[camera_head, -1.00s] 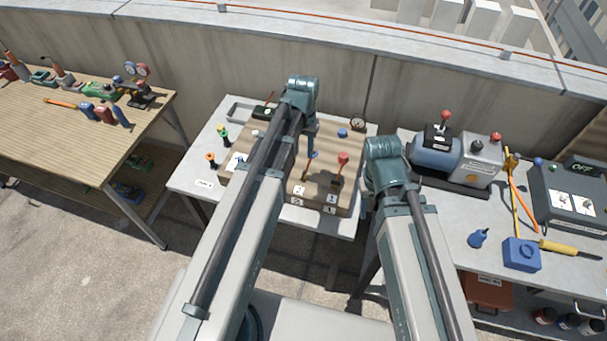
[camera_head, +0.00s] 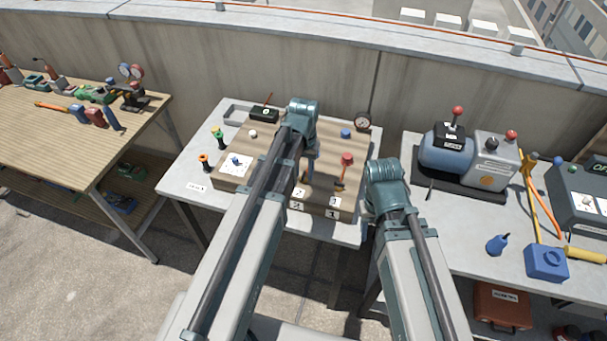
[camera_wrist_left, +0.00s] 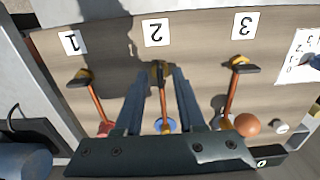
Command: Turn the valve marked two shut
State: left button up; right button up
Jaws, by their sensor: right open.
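In the left wrist view, three valves with orange levers sit on a wooden board. They stand by plates marked 1 (camera_wrist_left: 71,42), 2 (camera_wrist_left: 155,32) and 3 (camera_wrist_left: 245,25). My left gripper (camera_wrist_left: 161,74) points down at valve two (camera_wrist_left: 160,68), its fingertips close on either side of the hub. Valve two's lever runs back between the fingers to a blue knob (camera_wrist_left: 166,126), roughly parallel to the levers of valve one (camera_wrist_left: 91,95) and valve three (camera_wrist_left: 234,88). In the head view, my left arm hides valve two. My right gripper (camera_head: 384,205) is apart from the board, its fingers mostly hidden.
The board (camera_head: 235,170) lies on a grey table (camera_head: 182,183). A gauge (camera_head: 363,121) stands at its back right corner. A pump (camera_head: 465,155) and a blue box (camera_head: 546,262) are on the right table. A wooden bench (camera_head: 60,140) stands left.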

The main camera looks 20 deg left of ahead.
pick_arm(q)
grip_shut()
jog(key=shift+m, duration=0.3)
jog(key=m, duration=0.3)
jog(key=shift+m, duration=0.4)
jog(key=m, duration=0.4)
jog(key=shift+m, duration=0.3)
jog(key=m, duration=0.4)
jog(key=shift+m, duration=2.4)
